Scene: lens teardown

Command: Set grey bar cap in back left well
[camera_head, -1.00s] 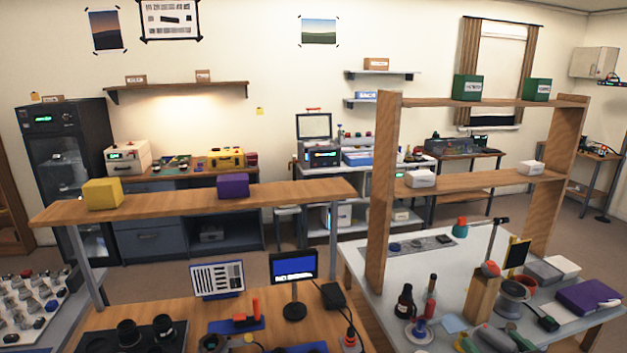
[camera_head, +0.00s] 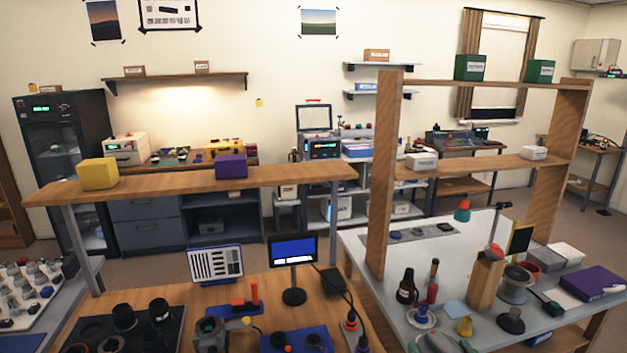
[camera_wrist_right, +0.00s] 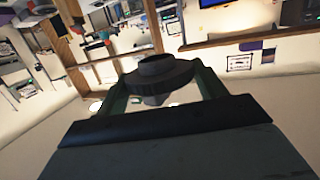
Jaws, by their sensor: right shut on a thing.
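My right gripper (camera_wrist_right: 160,86) has green fingers and is shut on the dark grey bar cap (camera_wrist_right: 158,70), a stepped round piece with a wide ribbed rim. In the head view the right gripper (camera_head: 430,343) shows only partly at the bottom edge, in front of the grey table. A dark tray (camera_head: 178,334) lies at the bottom left on the wooden bench. The tray's front is cut off by the picture edge. My left gripper is not in view.
Right of the tray stand a grey lens body (camera_head: 210,335) and a blue mat with a red tool (camera_head: 240,308). A small screen (camera_head: 293,252) stands behind. A wooden upright (camera_head: 383,180) rises between bench and grey table. Bottles (camera_head: 406,286) stand near the gripper.

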